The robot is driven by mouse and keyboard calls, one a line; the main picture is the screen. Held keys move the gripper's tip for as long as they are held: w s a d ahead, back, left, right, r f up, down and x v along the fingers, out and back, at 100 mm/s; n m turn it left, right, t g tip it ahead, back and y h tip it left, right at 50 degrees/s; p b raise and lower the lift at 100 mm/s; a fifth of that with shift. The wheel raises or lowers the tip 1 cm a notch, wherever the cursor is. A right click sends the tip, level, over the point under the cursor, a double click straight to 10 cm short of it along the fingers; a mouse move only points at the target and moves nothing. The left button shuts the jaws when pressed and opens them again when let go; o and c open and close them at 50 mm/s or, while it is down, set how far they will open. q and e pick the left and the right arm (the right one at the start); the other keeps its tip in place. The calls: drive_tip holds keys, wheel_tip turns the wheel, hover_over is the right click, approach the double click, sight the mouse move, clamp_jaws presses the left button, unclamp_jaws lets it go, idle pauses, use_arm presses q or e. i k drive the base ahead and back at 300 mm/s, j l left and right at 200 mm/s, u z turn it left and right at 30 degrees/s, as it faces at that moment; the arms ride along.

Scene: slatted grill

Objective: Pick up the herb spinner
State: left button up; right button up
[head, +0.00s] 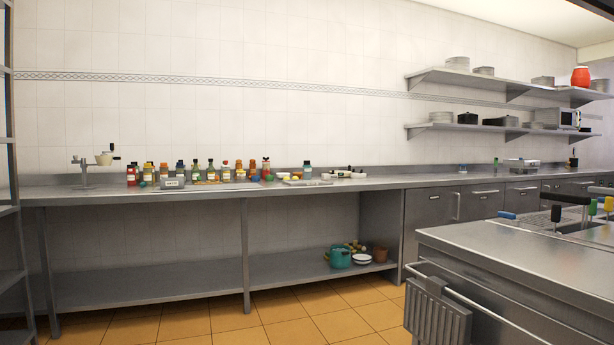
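I cannot pick out the herb spinner with certainty. Neither of my grippers is in the head view.
Several bottles and jars (196,171) line the counter right of the stand, with a grey container (172,183) in front. A teal pot (340,258) is on the lower shelf. Tiled floor (300,315) before the counter is clear.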

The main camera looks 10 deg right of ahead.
sight(306, 170)
drive_tip(key=i, duration=0.65)
drive_tip(key=i+l+u, duration=0.1)
drive_tip(key=i, duration=0.55)
drive_tip(key=i+l, duration=0.15)
drive_tip(key=i, duration=0.5)
drive_tip(key=i+z, duration=0.1)
drive_tip(key=i, duration=0.35)
drive_tip(key=i+z, duration=0.1)
drive_tip(key=i, duration=0.4)
drive_tip(key=i+j+z, duration=0.15)
drive_tip(key=i, duration=0.3)
drive_tip(key=i+j+z, duration=0.1)
drive_tip(key=i, duration=0.35)
drive_tip(key=i+j+z, duration=0.1)
drive_tip(key=i+j, duration=0.15)
drive_tip(key=i, duration=0.25)
